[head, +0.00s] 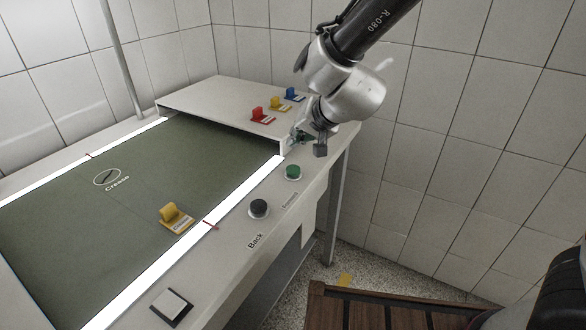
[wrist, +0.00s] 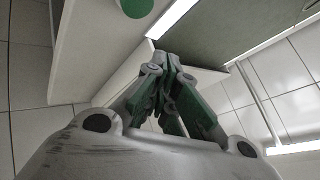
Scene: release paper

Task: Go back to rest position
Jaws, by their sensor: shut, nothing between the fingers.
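My gripper (head: 298,137) is at the right front corner of the raised white shelf, just beyond the green button (head: 293,172). In the wrist view my gripper (wrist: 170,60) shows its green and grey fingers together, with nothing between them. Beyond the fingertips are the table's white edge and the dark green surface. Whether the fingers touch the shelf, I cannot tell. My arm comes in from the upper right of the head view.
Red (head: 262,115), yellow (head: 280,103) and blue (head: 294,94) tabs sit on the shelf (head: 215,97). Another yellow tab (head: 176,218) lies on the green surface (head: 90,215). A black button (head: 258,208) and a white square switch (head: 172,306) line the front edge. A tiled wall (head: 450,120) stands behind.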

